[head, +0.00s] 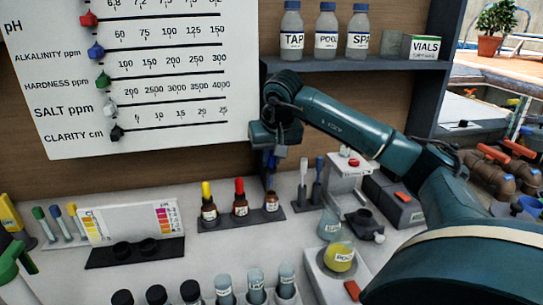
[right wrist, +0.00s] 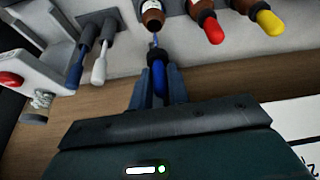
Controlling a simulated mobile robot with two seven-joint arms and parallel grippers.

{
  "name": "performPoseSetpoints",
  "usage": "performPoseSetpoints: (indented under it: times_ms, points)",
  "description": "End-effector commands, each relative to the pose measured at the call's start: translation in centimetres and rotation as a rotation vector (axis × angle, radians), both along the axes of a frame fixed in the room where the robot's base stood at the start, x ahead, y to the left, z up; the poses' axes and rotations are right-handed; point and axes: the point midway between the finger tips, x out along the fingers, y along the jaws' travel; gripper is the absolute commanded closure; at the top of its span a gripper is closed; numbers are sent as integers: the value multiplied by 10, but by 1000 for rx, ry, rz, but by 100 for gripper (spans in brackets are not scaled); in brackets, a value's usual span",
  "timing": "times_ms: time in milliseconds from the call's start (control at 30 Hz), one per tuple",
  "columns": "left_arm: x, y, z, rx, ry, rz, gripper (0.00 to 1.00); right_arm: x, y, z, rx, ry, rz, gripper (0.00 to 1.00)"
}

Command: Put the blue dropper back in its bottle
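My right gripper (head: 272,159) points down above the reagent rack. It is shut on the blue dropper (right wrist: 157,75), whose dark collar and thin tip show between the fingers in the right wrist view. The open brown bottle (head: 271,201) stands at the right end of the rack (head: 240,217); its neck also shows in the right wrist view (right wrist: 152,20). The dropper tip is close to the bottle mouth; I cannot tell whether it is inside.
Bottles with a red dropper (head: 240,197) and a yellow dropper (head: 208,202) stand in the same rack. A stand with two small brushes or paddles (head: 309,195) is just right. A shelf (head: 345,64) with bottles is above.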

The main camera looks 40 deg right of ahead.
Motion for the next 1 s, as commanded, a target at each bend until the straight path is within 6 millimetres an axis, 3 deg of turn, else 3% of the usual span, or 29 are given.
performPoseSetpoints:
  times_ms: [1000]
  points:
    - [2, 2, -11, 2, -1, 7, 100, 0, 0, -21, 0, 0, 0, 87]
